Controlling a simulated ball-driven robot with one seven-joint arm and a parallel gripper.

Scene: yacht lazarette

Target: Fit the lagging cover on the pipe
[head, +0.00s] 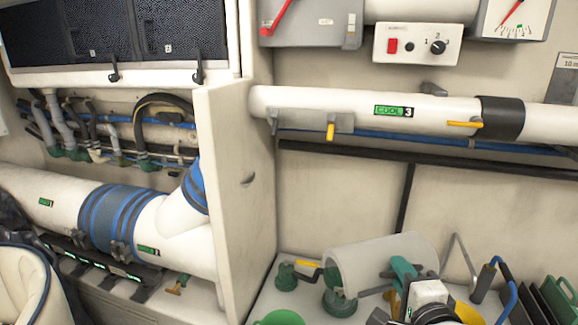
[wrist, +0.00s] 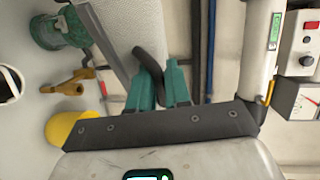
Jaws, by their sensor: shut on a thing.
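The lagging cover (head: 375,258) is a pale, curved half-shell low in the head view, below the pipe. It also shows in the wrist view (wrist: 132,25). My gripper (head: 403,268) has teal fingers, shut on the cover's dark handle (wrist: 148,62). I cannot tell whether the cover touches the worktop or hangs just above it. The white pipe (head: 330,103) runs across the wall above, apart from the cover, with a green "COOL 3" label. The pipe also shows at the right of the wrist view (wrist: 260,55).
A black band (head: 502,118) and yellow tabs (head: 331,132) are on the pipe. A control box (head: 425,45) sits above it. A pale upright panel (head: 233,190) stands left. Green fittings (head: 287,276) and a green rack (head: 560,300) crowd the worktop. The wall between is mostly clear.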

